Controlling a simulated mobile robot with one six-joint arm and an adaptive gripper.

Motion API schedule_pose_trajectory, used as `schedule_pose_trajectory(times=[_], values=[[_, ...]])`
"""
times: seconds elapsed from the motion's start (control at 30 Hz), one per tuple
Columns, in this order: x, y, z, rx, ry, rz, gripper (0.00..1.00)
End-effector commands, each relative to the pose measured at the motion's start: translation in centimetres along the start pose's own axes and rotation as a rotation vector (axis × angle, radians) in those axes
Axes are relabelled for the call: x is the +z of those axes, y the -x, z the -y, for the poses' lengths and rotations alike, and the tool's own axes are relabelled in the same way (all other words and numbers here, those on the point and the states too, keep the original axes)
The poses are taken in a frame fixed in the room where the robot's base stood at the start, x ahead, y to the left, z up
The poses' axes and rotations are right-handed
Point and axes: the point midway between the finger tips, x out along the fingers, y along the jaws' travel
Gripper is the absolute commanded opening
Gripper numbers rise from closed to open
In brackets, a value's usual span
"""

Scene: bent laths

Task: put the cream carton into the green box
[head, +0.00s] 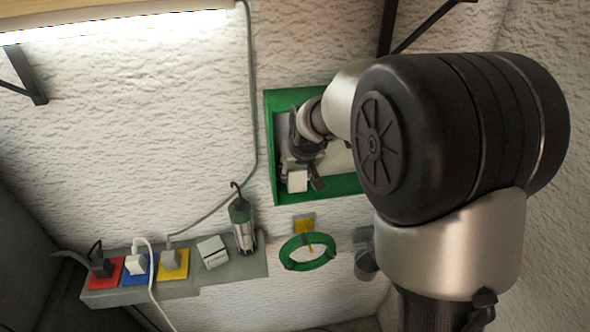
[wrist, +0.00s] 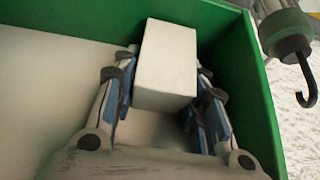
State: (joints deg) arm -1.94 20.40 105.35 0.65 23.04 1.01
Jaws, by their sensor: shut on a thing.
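The cream carton (wrist: 165,62) is a pale block between the two fingers of my gripper (wrist: 160,105) in the wrist view. My gripper is shut on it. In the head view the carton (head: 297,181) shows at the lower left inside the green box (head: 269,150), with my gripper (head: 303,172) just above and around it. The box is open, with green walls and a pale floor; its wall also shows in the wrist view (wrist: 255,95). The carton is within the box's outline. I cannot tell whether it touches the floor. My arm hides the box's right part.
A grey ledge (head: 150,291) at lower left bears red, blue and yellow sockets with plugs and a pale block (head: 212,251). A hooked lamp (head: 242,222) stands at its right end; its hook shows in the wrist view (wrist: 306,80). A green ring (head: 308,265) is below the box.

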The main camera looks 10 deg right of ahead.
Motion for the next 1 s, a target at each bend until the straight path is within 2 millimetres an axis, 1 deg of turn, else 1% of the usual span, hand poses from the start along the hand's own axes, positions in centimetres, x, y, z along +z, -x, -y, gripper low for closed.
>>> schedule_pose_trajectory(times=[0.37,0.4,0.7,1.0], values=[[0.3,-0.53,-0.02,0.0,0.0,-0.002,0.16],[0.34,-0.57,-0.02,0.0,0.0,-0.002,0.4],[0.27,-0.46,-0.02,0.0,0.0,-0.002,0.6],[0.24,-0.41,-0.02,0.0,0.0,-0.002,0.6]])
